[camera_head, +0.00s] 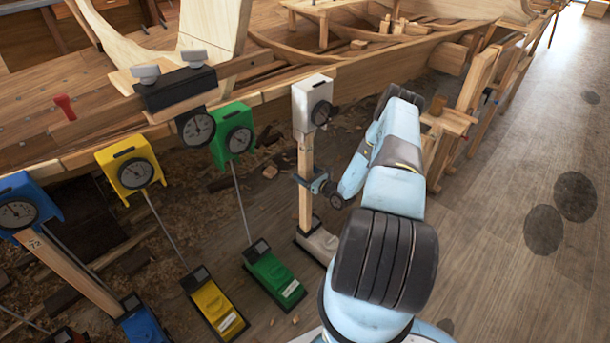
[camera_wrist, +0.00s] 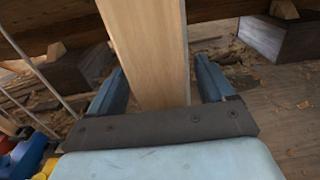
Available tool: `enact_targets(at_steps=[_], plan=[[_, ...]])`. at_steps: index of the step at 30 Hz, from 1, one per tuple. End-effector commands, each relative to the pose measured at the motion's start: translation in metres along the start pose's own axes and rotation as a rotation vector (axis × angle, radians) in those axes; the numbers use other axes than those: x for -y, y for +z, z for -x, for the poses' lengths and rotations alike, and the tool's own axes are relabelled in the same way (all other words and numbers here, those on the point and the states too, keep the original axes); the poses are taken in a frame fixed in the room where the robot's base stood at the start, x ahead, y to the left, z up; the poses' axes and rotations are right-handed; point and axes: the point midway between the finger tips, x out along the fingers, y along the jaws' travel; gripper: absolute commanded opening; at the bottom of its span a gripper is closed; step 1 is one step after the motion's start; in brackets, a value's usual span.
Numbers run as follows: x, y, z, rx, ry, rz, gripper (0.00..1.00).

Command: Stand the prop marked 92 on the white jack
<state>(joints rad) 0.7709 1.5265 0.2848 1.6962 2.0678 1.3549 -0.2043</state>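A pale wooden prop (camera_head: 305,170) stands upright, its foot at the white jack (camera_head: 317,243) and its top just below the white gauge head (camera_head: 312,104). I cannot read a number on it, nor tell whether both ends touch. My gripper (camera_head: 313,184) is at the prop's middle, reaching in from the right. In the wrist view the prop (camera_wrist: 150,45) is between the two blue fingers of my gripper (camera_wrist: 158,78). The left finger lies close against its edge; a thin gap seems to show at the right finger. I cannot tell if they grip it.
Green (camera_head: 273,278), yellow (camera_head: 215,307) and blue (camera_head: 142,321) jacks stand in a row to the left, with matching gauge heads above. A slanted wooden prop (camera_head: 75,269) spans the blue jack and blue head. The hull's plank edge (camera_head: 240,97) runs behind. Floor at right is open.

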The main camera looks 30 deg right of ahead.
Motion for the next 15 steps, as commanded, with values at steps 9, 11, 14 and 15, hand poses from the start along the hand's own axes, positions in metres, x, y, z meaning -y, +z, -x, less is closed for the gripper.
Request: enact_targets(at_steps=[9, 11, 14, 15], plan=[[0.0, -0.001, 0.004, -0.002, -0.001, -0.001, 0.82], [0.001, -0.001, 0.009, -0.002, -0.002, -0.002, 0.82], [0.001, -0.001, 0.023, -0.003, -0.002, -0.002, 0.82], [0.001, -0.001, 0.03, -0.003, -0.002, -0.002, 0.82]])
